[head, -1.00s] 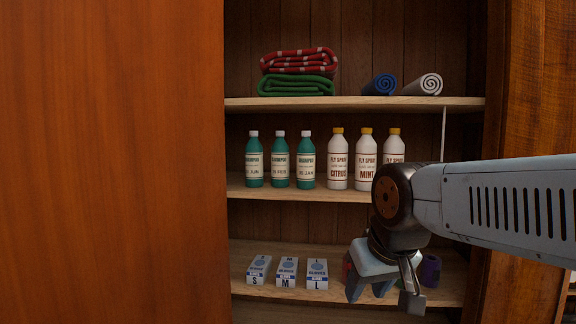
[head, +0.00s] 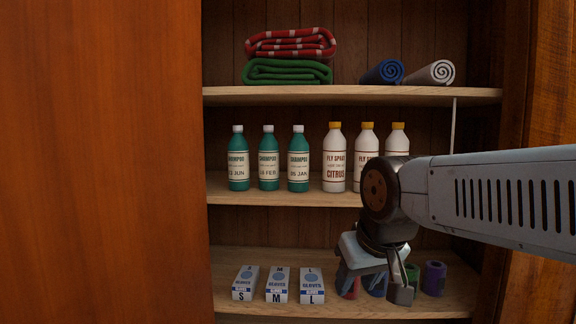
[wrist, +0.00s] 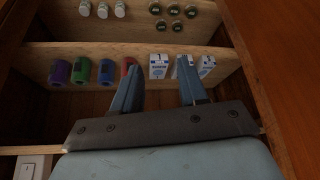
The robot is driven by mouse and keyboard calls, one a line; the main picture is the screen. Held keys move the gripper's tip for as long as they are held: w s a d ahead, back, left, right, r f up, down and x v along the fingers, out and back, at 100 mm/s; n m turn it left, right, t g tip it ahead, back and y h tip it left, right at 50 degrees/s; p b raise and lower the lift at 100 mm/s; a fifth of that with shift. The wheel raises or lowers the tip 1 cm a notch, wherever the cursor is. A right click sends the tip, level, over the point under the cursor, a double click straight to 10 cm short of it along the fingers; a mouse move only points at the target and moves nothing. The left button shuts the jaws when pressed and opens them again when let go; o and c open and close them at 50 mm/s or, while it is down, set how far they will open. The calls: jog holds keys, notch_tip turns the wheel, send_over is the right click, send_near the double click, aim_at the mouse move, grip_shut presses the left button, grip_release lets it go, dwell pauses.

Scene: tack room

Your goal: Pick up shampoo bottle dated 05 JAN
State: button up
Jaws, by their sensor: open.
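Three green shampoo bottles with white caps stand in a row on the middle shelf in the head view. The right one, the shampoo bottle dated 05 JAN (head: 298,160), stands beside a white fly spray bottle. The middle one (head: 268,160) reads FEB and the left one (head: 238,160) reads JUN. My gripper (head: 373,285) is open and empty, low and to the right of the bottle, in front of the bottom shelf. In the wrist view its open fingers (wrist: 158,70) point toward the cabinet. Small bottle shapes show at the top there, labels unreadable.
Three fly spray bottles (head: 334,160) stand right of the shampoo, the right ones partly hidden by my arm. Glove boxes (head: 277,285) and coloured rolls (head: 434,278) are on the bottom shelf. Folded blankets (head: 288,58) lie on top. A wooden panel (head: 100,160) fills the left.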

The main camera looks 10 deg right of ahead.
jog(key=shift+o, duration=0.5)
jog(key=o, duration=0.6)
jog(key=w+a+r+t, duration=0.1)
jog(key=w, duration=0.1)
jog(key=w+a+r+n+t+y, duration=0.1)
jog(key=w+a+r, duration=0.1)
jog(key=w, duration=0.1)
jog(key=w+a+r+t, duration=0.1)
jog(key=w+a+r, duration=0.1)
jog(key=w, duration=0.1)
jog(key=shift+w+a+y, duration=0.1)
jog(key=shift+w+y, duration=0.15)
jog(key=shift+y, duration=0.05)
jog(key=shift+c, duration=0.2)
jog(key=m+t+h, duration=0.5)
jog(key=m+h, duration=0.4)
jog(key=h, duration=0.4)
send_near(293, 147)
jog(key=x, duration=1)
jog(key=shift+f+x, duration=0.1)
jog(key=shift+x, duration=1.2)
jog(key=shift+f+x, duration=0.15)
jog(key=shift+x, duration=1.1)
